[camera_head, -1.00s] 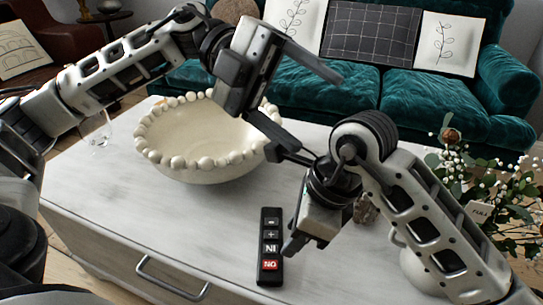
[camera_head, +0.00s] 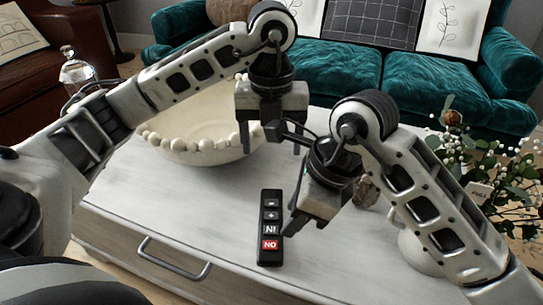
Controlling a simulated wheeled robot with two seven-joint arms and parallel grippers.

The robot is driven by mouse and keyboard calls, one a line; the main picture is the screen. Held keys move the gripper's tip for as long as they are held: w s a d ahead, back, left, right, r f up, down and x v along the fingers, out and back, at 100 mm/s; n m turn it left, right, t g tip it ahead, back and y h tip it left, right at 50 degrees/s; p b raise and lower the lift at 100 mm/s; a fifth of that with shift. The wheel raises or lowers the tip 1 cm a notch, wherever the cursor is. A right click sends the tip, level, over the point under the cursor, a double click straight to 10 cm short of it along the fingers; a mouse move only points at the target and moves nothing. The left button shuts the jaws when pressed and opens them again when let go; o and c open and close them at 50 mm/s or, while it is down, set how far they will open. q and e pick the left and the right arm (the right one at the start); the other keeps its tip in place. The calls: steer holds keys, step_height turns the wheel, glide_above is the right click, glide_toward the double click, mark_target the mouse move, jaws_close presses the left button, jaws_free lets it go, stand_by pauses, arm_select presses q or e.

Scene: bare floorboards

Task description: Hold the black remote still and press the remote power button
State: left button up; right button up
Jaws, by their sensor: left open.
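The black remote (camera_head: 264,256) lies flat on the white table, its long side running front to back. It has a minus button, a plus button, a button with white lettering and a red button (camera_head: 270,244) near its front end. My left gripper (camera_head: 270,147) is open and empty, pointing down above the far end of the remote. My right gripper (camera_head: 303,226) is close to the remote's right side. One dark finger is beside the remote's edge; I cannot tell whether it touches. The other finger is mostly hidden, so its opening is unclear.
A cream bowl with a beaded rim (camera_head: 205,158) stands behind and left of the remote. A white vase (camera_head: 420,252) with flowers and a small brown object (camera_head: 367,190) are to the right. The white table (camera_head: 170,205) is clear left of the remote.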

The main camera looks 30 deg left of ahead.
mark_target(272, 201)
arm_select(q)
step_height(272, 201, down, 16)
steer(key=shift+r, duration=0.15)
stand_by(0.3)
steer(key=c, duration=1.1)
steer(key=shift+c, duration=0.2)
arm_select(e)
jaws_close()
stand_by(1.2)
